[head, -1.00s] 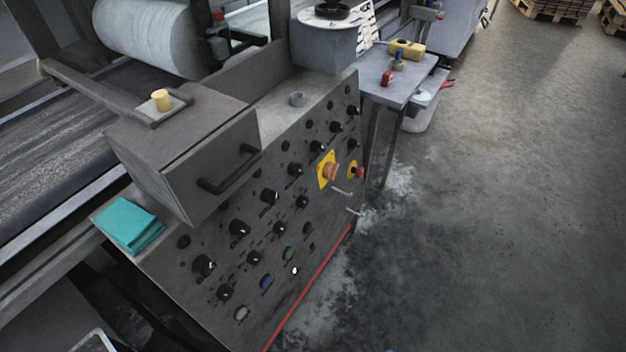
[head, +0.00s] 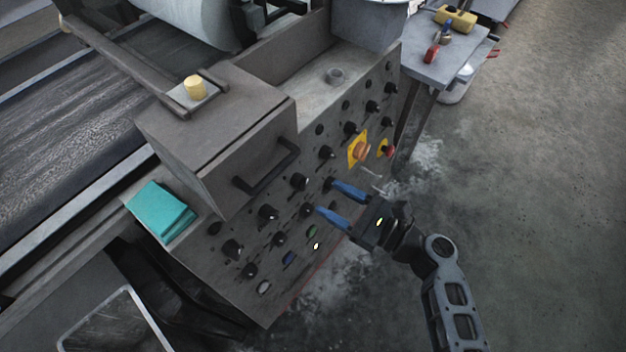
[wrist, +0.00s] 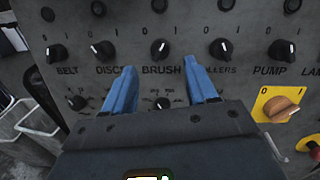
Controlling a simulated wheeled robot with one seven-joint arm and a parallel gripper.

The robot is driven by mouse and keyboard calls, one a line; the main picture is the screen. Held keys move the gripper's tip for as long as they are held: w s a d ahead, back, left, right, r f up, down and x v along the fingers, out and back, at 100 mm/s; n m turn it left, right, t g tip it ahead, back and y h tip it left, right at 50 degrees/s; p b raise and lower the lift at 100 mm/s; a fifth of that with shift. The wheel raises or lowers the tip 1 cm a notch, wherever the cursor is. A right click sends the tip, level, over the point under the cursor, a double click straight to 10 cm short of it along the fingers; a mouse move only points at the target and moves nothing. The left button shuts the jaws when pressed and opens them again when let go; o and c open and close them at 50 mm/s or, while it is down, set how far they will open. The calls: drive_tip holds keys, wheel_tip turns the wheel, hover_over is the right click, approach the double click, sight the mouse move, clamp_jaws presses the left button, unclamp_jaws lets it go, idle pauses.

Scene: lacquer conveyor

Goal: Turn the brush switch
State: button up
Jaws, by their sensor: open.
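The brush switch is a black rotary knob (wrist: 160,48) above the word BRUSH on the grey panel, with 0 and 1 marked above it. Its white mark points roughly upward, a little to the right. In the head view the same knob (head: 299,181) sits in a slanting row. My gripper (wrist: 159,68) is open and empty, its blue fingers on either side of the BRUSH label, tips just below the knob in the picture. In the head view my gripper (head: 326,197) is right of the knob; whether it touches the panel I cannot tell.
Similar knobs flank it: DISCS (wrist: 103,50) on the left, ROLLERS (wrist: 221,48) on the right. Smaller knobs lie below. An orange switch on a yellow plate (head: 358,148) and a red button (head: 388,151) are farther right. A handled box (head: 215,135) juts out above the panel.

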sight(306, 185)
drive_tip(key=x, duration=0.6)
drive_tip(key=shift+w+a, duration=0.15)
drive_tip(key=shift+a, duration=0.1)
drive_tip(key=shift+c, duration=0.3)
drive_tip(key=c, duration=1)
drive_tip(key=shift+f+n, duration=0.15)
drive_tip(key=shift+n, duration=0.25)
drive_tip(key=n+g+b, duration=0.1)
drive_tip(key=n+b, duration=0.2)
drive_tip(key=n, duration=0.3)
drive_tip(key=n+g+b, duration=0.1)
drive_tip(key=n+b, duration=0.2)
drive_tip(key=n, duration=0.3)
drive_tip(key=shift+g, duration=0.3)
drive_tip(key=shift+r+h, duration=0.2)
drive_tip(key=shift+h, duration=0.1)
